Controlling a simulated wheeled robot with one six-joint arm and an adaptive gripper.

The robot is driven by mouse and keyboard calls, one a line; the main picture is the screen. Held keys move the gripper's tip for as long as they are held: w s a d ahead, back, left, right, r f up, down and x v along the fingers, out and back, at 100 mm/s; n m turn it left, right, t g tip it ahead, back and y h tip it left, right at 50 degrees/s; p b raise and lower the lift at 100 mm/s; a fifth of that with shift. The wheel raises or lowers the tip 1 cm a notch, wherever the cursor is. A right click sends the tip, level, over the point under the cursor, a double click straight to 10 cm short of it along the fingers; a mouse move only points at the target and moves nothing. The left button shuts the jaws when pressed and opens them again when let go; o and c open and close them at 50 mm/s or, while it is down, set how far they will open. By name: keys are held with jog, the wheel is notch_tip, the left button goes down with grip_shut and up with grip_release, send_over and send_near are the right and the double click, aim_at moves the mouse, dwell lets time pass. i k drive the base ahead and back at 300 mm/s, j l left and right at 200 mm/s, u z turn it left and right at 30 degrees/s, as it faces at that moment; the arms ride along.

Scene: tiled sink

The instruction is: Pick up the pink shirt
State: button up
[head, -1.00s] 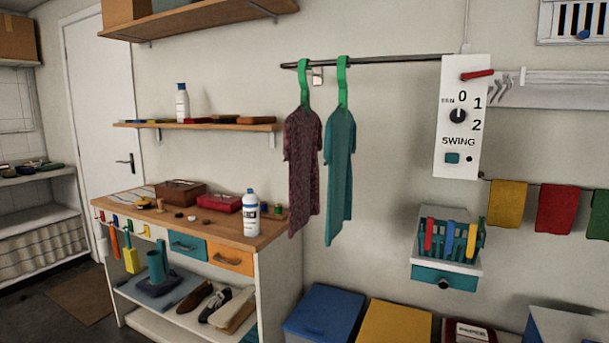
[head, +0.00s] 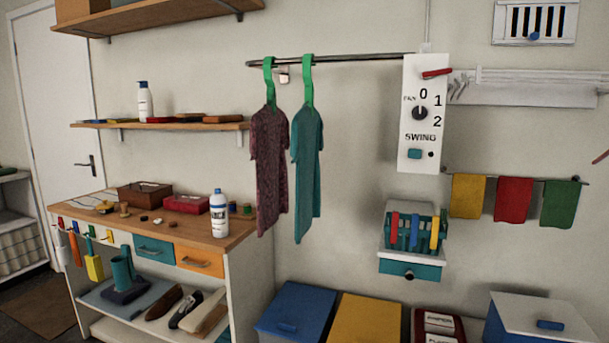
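Two garments hang on green hangers from a metal rail on the wall in the head view. The left one is a dark pinkish-maroon, speckled shirt (head: 270,170); it is the only pinkish garment in view. Its green hanger (head: 269,80) hooks over the rail (head: 340,59). A teal shirt (head: 308,175) hangs close beside it on the right, on its own green hanger (head: 308,82). Both hang upright and free. My gripper is not in view.
A wooden-topped workbench (head: 140,218) with a white bottle (head: 218,213) stands left of the shirts. A white control panel (head: 421,115) and a small basket unit (head: 412,245) are on the right wall. Blue (head: 295,312) and yellow (head: 365,318) bins stand below.

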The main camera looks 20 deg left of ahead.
aim_at(269, 134)
jog(key=j+u, duration=0.1)
jog(key=j, duration=1.25)
jog(key=i+j+u, duration=0.15)
jog(key=j, duration=1.15)
jog(key=i+u, duration=0.05)
